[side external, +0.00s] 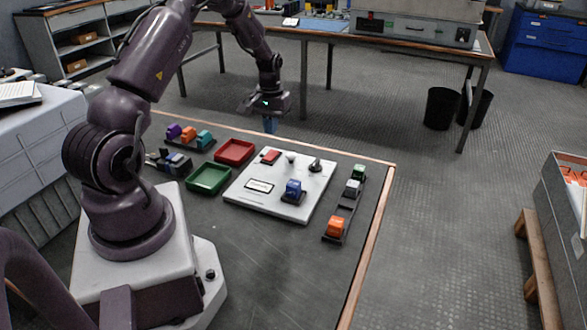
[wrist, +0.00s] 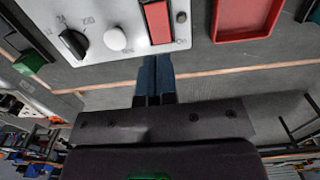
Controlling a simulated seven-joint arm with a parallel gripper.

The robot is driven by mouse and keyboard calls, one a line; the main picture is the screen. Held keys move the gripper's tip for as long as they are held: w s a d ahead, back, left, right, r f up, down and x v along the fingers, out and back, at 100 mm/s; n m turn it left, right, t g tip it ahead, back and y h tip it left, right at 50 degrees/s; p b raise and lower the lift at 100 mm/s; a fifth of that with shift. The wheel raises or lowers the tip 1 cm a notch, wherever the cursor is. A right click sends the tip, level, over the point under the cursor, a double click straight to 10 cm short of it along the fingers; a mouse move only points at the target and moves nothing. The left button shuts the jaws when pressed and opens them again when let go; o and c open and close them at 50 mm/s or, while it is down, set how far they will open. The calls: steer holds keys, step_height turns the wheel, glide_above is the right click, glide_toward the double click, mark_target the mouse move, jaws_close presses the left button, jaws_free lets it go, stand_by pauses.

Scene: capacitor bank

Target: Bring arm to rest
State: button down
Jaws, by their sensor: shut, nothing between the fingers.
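My gripper (side external: 270,125) hangs from my raised arm above the far edge of the work table, pointing down. In the wrist view its two blue fingers (wrist: 155,72) are together with nothing between them. The white panel (side external: 237,190) lies on the table in front of it, apart from the fingers. On the panel are a red switch (side external: 270,156), a black knob (side external: 315,165), a white button (side external: 291,158), a small display (side external: 259,187) and a blue block (side external: 293,187) in a dark holder. The wrist view shows the red switch (wrist: 158,22), knob (wrist: 72,43) and white button (wrist: 115,39).
A red tray (side external: 235,151) and a green tray (side external: 208,178) sit left of the panel. Purple, orange and teal blocks (side external: 188,134) stand behind them. Green, white and orange (side external: 335,226) blocks stand in a dark rack at right. The front table surface (side external: 255,260) is clear.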

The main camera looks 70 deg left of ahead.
steer(key=shift+s+d, duration=0.8)
steer(key=shift+d, duration=0.05)
steer(key=s+d+r+m+t, duration=0.1)
steer(key=s+d+r+m, duration=0.25)
steer(key=d+r, duration=1.25)
steer(key=s+d+r+m+t, duration=0.2)
steer(key=s+d+r, duration=0.2)
steer(key=d, duration=0.3)
steer(key=s+d+r+m+t, duration=0.3)
steer(key=s+d+r, duration=0.1)
steer(key=d, duration=0.3)
steer(key=shift+s+d+r, duration=0.15)
steer(key=shift+s+r, duration=0.05)
steer(key=shift+r, duration=0.55)
steer(key=shift+m, duration=0.25)
steer(key=n+g, duration=0.6)
steer(key=n, duration=0.3)
glide_above(274, 151)
step_height(274, 151, down, 24)
steer(key=shift+f, duration=2.9)
